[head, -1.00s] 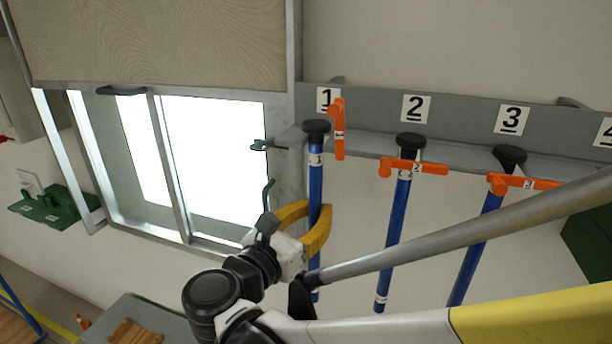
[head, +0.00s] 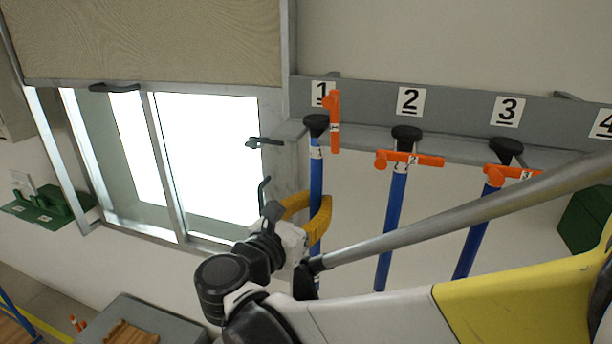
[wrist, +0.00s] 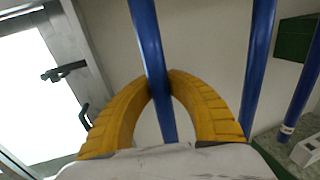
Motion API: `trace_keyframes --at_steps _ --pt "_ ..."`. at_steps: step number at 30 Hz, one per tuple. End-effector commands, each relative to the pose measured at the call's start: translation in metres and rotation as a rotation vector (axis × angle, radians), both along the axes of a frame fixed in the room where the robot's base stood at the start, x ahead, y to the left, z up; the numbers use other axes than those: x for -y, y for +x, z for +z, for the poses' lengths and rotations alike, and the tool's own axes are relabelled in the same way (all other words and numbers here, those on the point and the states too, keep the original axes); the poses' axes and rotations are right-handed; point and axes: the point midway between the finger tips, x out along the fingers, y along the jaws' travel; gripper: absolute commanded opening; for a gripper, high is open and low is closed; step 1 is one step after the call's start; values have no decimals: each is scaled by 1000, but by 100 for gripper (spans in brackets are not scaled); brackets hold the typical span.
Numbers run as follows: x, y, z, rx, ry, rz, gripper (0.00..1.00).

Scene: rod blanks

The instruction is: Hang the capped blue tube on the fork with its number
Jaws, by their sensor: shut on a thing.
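A blue tube (head: 316,180) with a black cap (head: 316,122) and a white label reading 1 hangs upright below the plate marked 1 (head: 322,92). My gripper (head: 322,218) has its yellow fingers shut around the tube below the label. In the wrist view the fingertips (wrist: 161,82) close on the tube (wrist: 149,45). The orange latch (head: 333,122) at place 1 stands upright, just right of the cap. The fork at place 1 is hard to make out; I cannot tell whether the cap rests on it.
Capped blue tubes hang at plates 2 (head: 410,100) and 3 (head: 507,110), their orange latches (head: 412,159) lying across them. A window frame with a handle (head: 265,142) is close to the left. My arm crosses the lower right.

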Motion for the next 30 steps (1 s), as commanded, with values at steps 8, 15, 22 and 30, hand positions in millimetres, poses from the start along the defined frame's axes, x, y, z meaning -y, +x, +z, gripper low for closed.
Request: trace_keyframes --at_steps 8,15,22,30 --pt "0 0 0 0 0 0 43" --pt "-3 -3 0 0 0 2 43" --pt "-26 -37 0 0 0 5 43" --pt "-56 -84 1 0 0 5 43"
